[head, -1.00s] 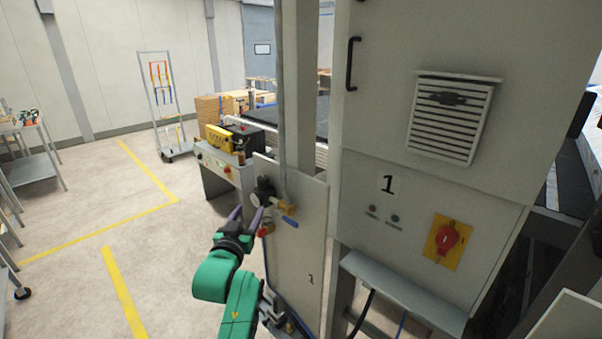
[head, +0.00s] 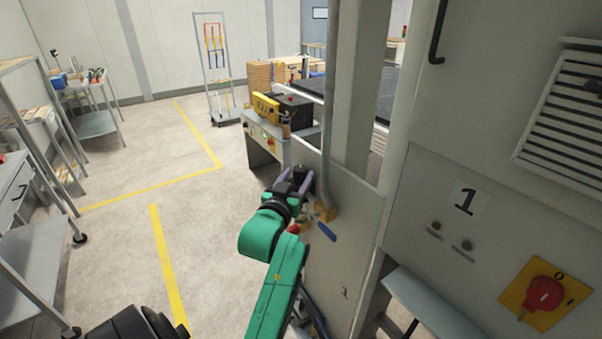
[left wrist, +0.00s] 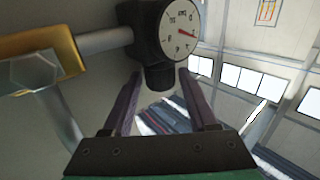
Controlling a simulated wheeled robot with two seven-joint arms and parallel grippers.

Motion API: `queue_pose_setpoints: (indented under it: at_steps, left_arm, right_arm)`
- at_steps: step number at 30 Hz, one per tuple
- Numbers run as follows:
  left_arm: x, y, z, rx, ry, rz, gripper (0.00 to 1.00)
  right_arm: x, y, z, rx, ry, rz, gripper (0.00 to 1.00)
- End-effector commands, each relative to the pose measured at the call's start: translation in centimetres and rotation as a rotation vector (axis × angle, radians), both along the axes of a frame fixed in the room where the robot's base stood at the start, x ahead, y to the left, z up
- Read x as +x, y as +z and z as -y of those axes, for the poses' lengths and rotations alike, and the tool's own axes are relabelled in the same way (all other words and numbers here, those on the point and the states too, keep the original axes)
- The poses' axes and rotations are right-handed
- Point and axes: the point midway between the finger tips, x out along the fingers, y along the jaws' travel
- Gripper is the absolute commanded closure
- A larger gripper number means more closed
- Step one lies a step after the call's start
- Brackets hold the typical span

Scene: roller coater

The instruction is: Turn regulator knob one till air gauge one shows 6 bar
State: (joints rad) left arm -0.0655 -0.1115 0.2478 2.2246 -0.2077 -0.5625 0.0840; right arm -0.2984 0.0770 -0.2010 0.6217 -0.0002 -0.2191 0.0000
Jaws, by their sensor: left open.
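The air gauge (left wrist: 180,32) has a white round dial with a red needle and shows close up in the left wrist view. The needle points right and slightly down in that picture; I cannot read its value surely. The dark regulator knob (left wrist: 160,78) sits just below the gauge body. My left gripper (left wrist: 159,82) is open, its two purple fingers on either side of the knob with gaps visible. In the head view my left gripper (head: 295,180) is at the panel (head: 345,215) and mostly hides the regulator and gauge. My right gripper is not in view.
A brass fitting (head: 324,211) and blue lever (head: 326,232) are on the panel beside the gripper. A grey cabinet with a red switch (head: 543,294) stands right. Shelves and a cart (head: 95,124) are at left. The floor between is clear.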

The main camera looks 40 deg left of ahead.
Motion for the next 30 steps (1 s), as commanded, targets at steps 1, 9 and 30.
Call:
queue_pose_setpoints:
  at_steps: [1, 9, 30]
  left_arm:
    - [0.01, 0.03, 0.01, 0.000, 0.000, 0.000, 0.41]
    - [0.02, 0.02, 0.00, 0.000, 0.000, 0.000, 1.00]
    - [-0.11, -0.07, -0.73, 0.012, -0.301, -0.010, 1.00]
  right_arm:
    - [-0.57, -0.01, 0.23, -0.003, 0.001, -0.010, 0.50]
    - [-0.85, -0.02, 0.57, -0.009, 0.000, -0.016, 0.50]
    - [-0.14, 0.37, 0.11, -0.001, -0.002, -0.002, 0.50]
